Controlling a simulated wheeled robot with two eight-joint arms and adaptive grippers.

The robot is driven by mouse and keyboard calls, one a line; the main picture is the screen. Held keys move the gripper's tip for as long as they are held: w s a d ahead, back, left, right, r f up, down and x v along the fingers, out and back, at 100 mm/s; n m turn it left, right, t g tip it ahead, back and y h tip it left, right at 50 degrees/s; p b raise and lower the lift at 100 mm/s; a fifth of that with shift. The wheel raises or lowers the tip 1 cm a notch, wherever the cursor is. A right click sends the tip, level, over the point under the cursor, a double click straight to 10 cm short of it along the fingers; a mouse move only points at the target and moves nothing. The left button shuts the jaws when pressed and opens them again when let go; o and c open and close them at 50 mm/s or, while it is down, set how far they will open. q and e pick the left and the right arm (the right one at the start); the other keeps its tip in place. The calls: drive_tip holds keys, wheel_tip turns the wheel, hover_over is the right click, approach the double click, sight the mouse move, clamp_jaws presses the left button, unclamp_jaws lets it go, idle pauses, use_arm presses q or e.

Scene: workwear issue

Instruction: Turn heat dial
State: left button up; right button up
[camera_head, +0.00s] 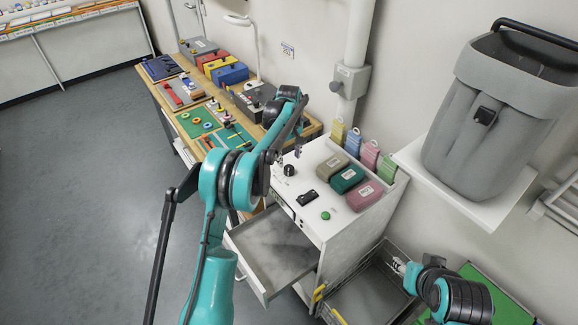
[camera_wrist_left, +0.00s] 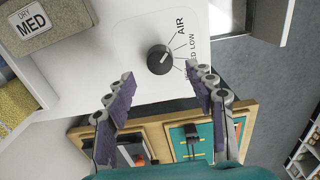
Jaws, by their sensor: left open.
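The heat dial (camera_wrist_left: 160,60) is a round black knob with a white pointer line, on a white panel. Printed labels beside it include AIR, MED and LOW; some are partly covered. The dial also shows on the white cabinet top in the head view (camera_head: 289,170). My left gripper (camera_wrist_left: 160,84) is open and empty, its purple-padded fingertips either side of and just short of the dial in the wrist picture. It shows above the dial in the head view (camera_head: 289,154).
On the cabinet top are a black switch (camera_head: 307,199), a green button (camera_head: 325,215) and brown, green and pink bundles, the green one (camera_head: 347,179) in the middle. An open grey drawer (camera_head: 262,285) juts out below. A workbench with coloured boxes (camera_head: 229,74) stands behind left.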

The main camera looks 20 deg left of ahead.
sight(289, 167)
use_arm(q)
wheel_tip(289, 167, down, 5)
drive_tip(key=shift+f+b, duration=0.15)
drive_tip(key=shift+b, duration=0.3)
drive_tip(key=c, duration=1.2)
